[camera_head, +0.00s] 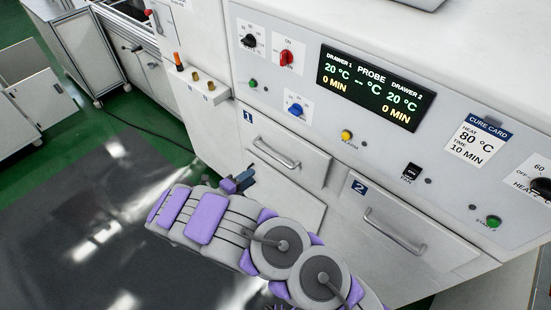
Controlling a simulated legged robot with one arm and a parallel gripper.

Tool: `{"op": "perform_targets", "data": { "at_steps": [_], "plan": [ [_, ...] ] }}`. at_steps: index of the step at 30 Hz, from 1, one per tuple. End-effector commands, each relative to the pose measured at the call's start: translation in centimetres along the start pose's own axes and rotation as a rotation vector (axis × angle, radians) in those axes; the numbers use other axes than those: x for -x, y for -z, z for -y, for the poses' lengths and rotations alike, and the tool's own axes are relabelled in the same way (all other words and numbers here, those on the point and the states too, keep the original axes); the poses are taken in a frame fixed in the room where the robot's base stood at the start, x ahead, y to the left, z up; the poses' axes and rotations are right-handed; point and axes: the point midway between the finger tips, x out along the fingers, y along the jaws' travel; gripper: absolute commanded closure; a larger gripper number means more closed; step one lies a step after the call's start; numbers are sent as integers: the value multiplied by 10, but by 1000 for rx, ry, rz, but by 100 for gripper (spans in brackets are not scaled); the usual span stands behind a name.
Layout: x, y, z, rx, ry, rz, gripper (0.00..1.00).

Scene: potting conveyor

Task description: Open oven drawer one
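Oven drawer one (308,163) is the pale front panel below the blue "1" label. Its metal bar handle (276,153) runs slantwise across it. The drawer looks shut or nearly so; a small gap cannot be told. My gripper (239,182) is small, dark and blue-grey, at the end of my purple and grey arm. It is below and left of the handle, in front of the lower panel, and looks apart from the handle. Nothing is seen in it. Its fingers are too small and partly hidden to tell whether they are open.
Drawer two (430,239), with its own handle (394,232), is to the right. The control panel with knobs, buttons and a display (368,87) is above. A white cabinet (80,55) and a cart (38,109) stand at the left. Floor left of the oven is clear apart from a cable.

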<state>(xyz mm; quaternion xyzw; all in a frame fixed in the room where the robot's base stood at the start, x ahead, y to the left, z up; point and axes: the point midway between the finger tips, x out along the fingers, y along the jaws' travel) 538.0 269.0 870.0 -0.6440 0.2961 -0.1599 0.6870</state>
Motion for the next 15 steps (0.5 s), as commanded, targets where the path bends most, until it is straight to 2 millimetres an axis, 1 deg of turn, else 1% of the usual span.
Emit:
{"op": "perform_targets", "data": {
  "at_steps": [3, 15],
  "plan": [
    [-23, 2, -2, -1, 1, -6, 65],
    [-102, 1, -3, -3, -1, -6, 65]
  ]
}}
